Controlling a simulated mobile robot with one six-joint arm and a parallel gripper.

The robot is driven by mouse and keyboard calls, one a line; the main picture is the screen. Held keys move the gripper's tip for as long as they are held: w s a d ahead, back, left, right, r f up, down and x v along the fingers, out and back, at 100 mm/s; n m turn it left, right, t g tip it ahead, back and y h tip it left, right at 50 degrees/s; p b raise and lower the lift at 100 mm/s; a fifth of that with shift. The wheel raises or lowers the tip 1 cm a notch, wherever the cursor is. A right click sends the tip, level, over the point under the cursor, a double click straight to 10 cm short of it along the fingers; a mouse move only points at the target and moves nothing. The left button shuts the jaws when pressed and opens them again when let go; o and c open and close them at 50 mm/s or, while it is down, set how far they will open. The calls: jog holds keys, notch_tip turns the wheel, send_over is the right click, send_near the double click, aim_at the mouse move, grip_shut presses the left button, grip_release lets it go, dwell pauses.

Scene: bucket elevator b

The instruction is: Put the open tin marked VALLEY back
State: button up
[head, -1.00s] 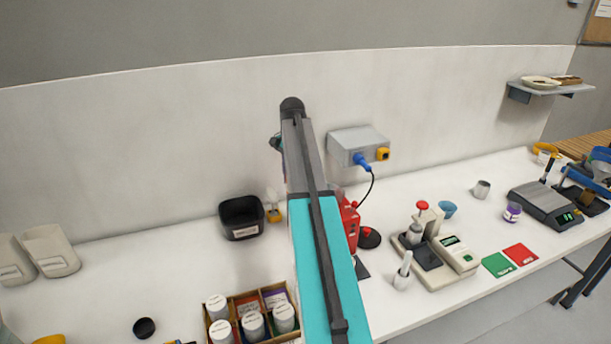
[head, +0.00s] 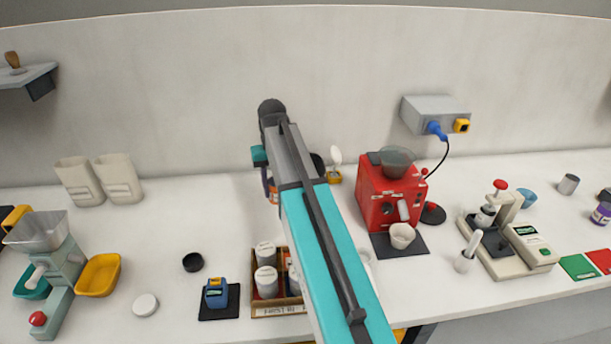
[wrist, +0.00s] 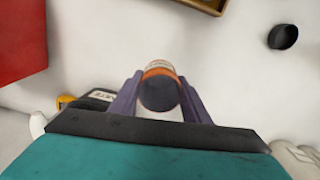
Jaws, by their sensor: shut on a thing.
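My gripper (wrist: 160,86) is shut on a round tin (wrist: 160,92) with an orange and white band. The tin's dark round end faces the wrist camera, and no name on it is legible. In the head view, an orange bit of the tin (head: 273,190) shows beside my arm, above the bench. A wooden divided box (head: 279,311) with several white-lidded tins stands below it, partly hidden by my arm. The box's corner also shows at the top of the wrist view (wrist: 205,5). A black round lid (head: 193,262) lies left of the box.
A blue device on a black mat (head: 217,302) and a white disc (head: 145,304) lie left of the box. A red grinder (head: 390,195) with a white cup (head: 402,235) stands to the right. A yellow tray (head: 98,275) is at left. Bare bench lies behind the black lid.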

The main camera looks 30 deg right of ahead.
jog(key=s+a+f+n+b, duration=0.1)
jog(key=a+f+n, duration=0.1)
jog(key=a, duration=0.2)
jog(key=a+f+n+b, duration=0.1)
jog(key=a+f+n, duration=0.1)
jog(key=a, duration=0.3)
jog(key=s+a+f+n+b, duration=0.1)
jog(key=a+f+n+b, duration=0.1)
jog(key=a+n, duration=0.1)
jog(key=shift+s+a+n, duration=0.3)
jog(key=shift+a+n, duration=0.1)
jog(key=shift+a, duration=0.4)
jog(key=shift+s+a+f+n, duration=0.1)
jog(key=shift+a+n, duration=0.2)
jog(key=shift+a, duration=0.05)
jog(key=shift+a, duration=0.1)
